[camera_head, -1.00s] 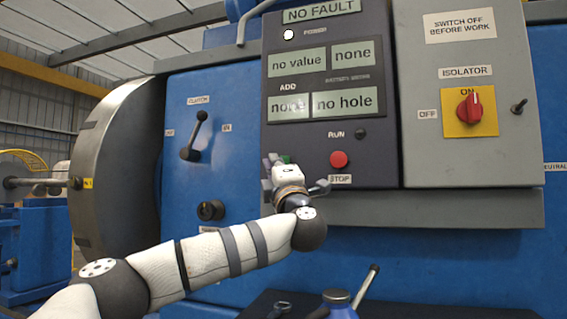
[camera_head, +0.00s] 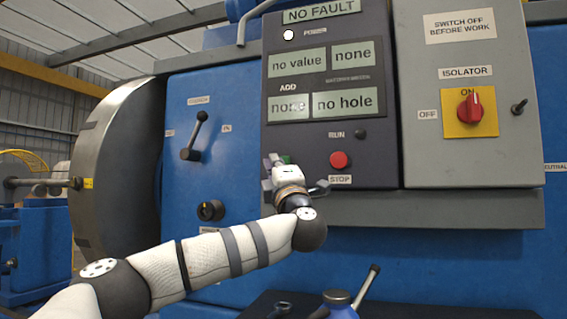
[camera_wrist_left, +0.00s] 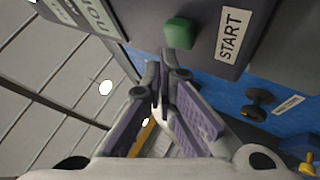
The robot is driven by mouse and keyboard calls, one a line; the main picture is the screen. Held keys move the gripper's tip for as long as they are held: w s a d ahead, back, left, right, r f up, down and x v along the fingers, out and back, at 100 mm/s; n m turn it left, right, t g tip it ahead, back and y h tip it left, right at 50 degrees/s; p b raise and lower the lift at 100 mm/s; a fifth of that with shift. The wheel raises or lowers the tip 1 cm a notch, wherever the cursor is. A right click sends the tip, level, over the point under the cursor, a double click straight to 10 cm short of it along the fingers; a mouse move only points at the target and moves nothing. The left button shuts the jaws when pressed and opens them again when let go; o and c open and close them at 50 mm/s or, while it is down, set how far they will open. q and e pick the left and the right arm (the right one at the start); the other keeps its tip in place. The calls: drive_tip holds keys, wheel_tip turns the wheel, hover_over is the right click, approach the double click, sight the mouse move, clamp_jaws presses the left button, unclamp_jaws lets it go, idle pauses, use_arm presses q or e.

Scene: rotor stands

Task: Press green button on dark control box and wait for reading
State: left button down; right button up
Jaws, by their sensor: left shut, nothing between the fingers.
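The dark control box (camera_head: 310,138) stands on the blue machine, with displays reading "no value", "none", "none" and "no hole" under a "NO FAULT" plate. In the left wrist view the green button (camera_wrist_left: 179,33) sits on the box next to a "START" label (camera_wrist_left: 230,34). My left gripper (camera_head: 277,160) is at the lower left of the box and mostly hides the button in the head view. In the left wrist view its fingertips (camera_wrist_left: 158,72) are shut and empty, close to the button. I cannot tell whether they touch it. My right gripper is not in view.
A red STOP button (camera_head: 339,160) is just right of my gripper. A grey isolator box (camera_head: 460,150) with a red knob (camera_head: 469,107) set to ON is further right. A clutch lever (camera_head: 194,137) and a black knob (camera_head: 210,210) are on the blue panel at left.

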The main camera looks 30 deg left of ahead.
use_arm(q)
drive_tip(key=shift+w, duration=0.35)
